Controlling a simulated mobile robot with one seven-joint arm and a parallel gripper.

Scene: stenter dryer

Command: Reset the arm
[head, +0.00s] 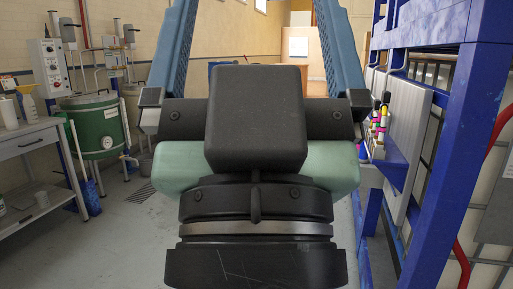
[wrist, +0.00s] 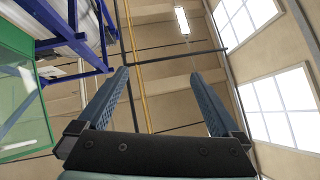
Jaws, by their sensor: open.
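My gripper (wrist: 163,88) shows in the wrist view with its two blue fingers spread wide apart and nothing between them. In the head view my gripper (head: 256,12) is close to the camera and fills the middle, its fingers running up past the top edge. The gripper points upward, as the wrist view looks at the ceiling and high windows. The fingertips are cut off in the head view. My wrist hides much of the aisle behind it.
A blue steel frame (head: 452,130) stands close on the right, with colored bottles or spools (head: 379,122) on it. On the left are a workbench (head: 30,140), a green tank (head: 97,128) and a control box (head: 48,66). Grey floor (head: 125,225) is clear left of my arm.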

